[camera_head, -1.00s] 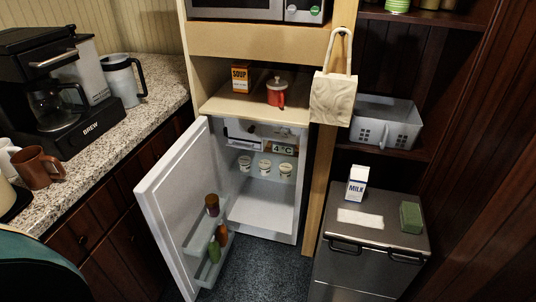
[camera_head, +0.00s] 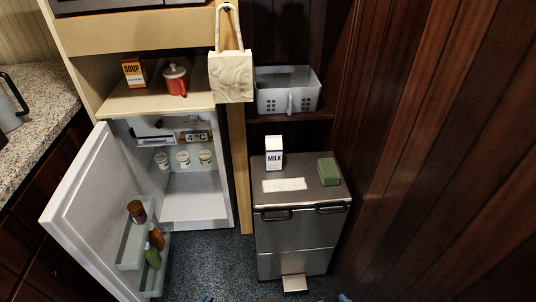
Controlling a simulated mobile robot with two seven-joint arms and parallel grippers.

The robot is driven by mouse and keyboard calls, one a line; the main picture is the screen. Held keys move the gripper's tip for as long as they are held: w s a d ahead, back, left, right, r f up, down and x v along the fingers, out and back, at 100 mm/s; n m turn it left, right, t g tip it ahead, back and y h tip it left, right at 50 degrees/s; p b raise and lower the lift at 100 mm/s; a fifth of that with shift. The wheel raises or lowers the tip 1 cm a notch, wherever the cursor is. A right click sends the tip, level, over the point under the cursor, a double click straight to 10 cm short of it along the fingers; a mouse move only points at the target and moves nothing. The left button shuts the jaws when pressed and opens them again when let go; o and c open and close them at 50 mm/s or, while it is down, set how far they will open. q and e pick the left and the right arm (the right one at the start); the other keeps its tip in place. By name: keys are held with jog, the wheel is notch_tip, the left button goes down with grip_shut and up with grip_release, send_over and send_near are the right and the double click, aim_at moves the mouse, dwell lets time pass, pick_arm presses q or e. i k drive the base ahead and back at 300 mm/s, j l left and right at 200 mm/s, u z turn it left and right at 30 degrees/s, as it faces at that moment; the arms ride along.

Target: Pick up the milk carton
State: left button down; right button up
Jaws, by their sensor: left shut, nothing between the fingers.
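The milk carton (camera_head: 274,157), white with a blue MILK label, stands upright on the lid of the metal pedal bin (camera_head: 300,205), near its back left. Nothing holds it. My left gripper (camera_head: 206,298) shows only as a sliver at the bottom edge, shut and empty, well in front of and below the carton.
The open fridge door (camera_head: 85,215) juts out at left. A grey basket (camera_head: 287,90) sits on the shelf above; a wood wall (camera_head: 420,150) closes the right.

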aim_at(273, 143)
jog(key=i+j+z, duration=0.1)
jog(key=i+z, duration=0.25)
jog(key=i+j+z, duration=0.2)
jog(key=i+z, duration=0.15)
jog(key=i+j+z, duration=0.35)
jog(key=k+l, duration=0.05)
